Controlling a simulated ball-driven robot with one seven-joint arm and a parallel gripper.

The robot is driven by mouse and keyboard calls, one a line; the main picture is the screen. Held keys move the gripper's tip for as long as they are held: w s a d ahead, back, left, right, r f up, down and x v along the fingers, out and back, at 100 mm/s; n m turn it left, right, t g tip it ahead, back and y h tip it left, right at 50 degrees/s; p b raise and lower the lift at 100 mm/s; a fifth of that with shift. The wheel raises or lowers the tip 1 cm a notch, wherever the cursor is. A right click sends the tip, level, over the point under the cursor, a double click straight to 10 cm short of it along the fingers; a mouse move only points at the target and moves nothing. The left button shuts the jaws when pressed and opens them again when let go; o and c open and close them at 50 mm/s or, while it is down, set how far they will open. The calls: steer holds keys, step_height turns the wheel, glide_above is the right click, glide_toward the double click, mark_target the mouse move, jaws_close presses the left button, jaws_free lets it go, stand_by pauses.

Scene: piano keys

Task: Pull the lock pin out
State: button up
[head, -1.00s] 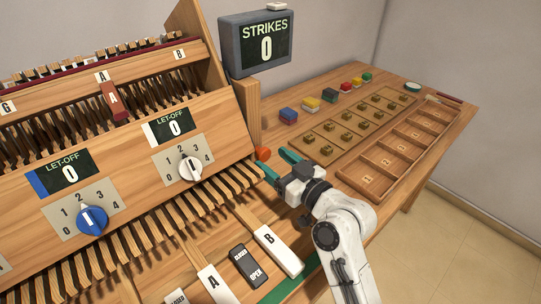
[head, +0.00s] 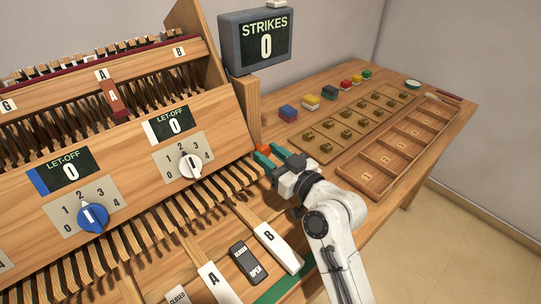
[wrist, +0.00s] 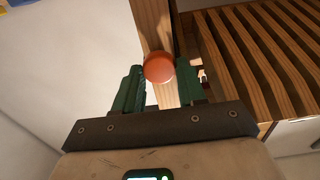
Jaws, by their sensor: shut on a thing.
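The lock pin shows as a round orange knob (wrist: 159,67) in front of a wooden post (wrist: 150,25) in the wrist view. In the head view the knob (head: 261,149) sits at the foot of the post (head: 248,112), partly hidden by a green finger. My gripper (head: 270,154) is at the knob, with one green finger on each side. In the wrist view my gripper (wrist: 160,86) is shut on the pin. The pin's shaft is hidden, so I cannot tell how deep it sits.
Wooden slats (wrist: 255,55) of the key mechanism lie close on the right in the wrist view. The STRIKES display (head: 258,45) stands above the post. A compartment tray (head: 405,148) and several coloured blocks lie on the table to the right. White keys (head: 267,247) lie in front.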

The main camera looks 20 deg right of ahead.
mark_target(266, 153)
jaws_close()
steer(key=shift+b+v, duration=0.3)
steer(key=shift+v, duration=1.2)
steer(key=o, duration=0.9)
jaws_free()
steer(key=shift+c, duration=0.2)
steer(key=b+v, duration=0.1)
steer(key=v, duration=1)
steer(key=shift+b, duration=0.35)
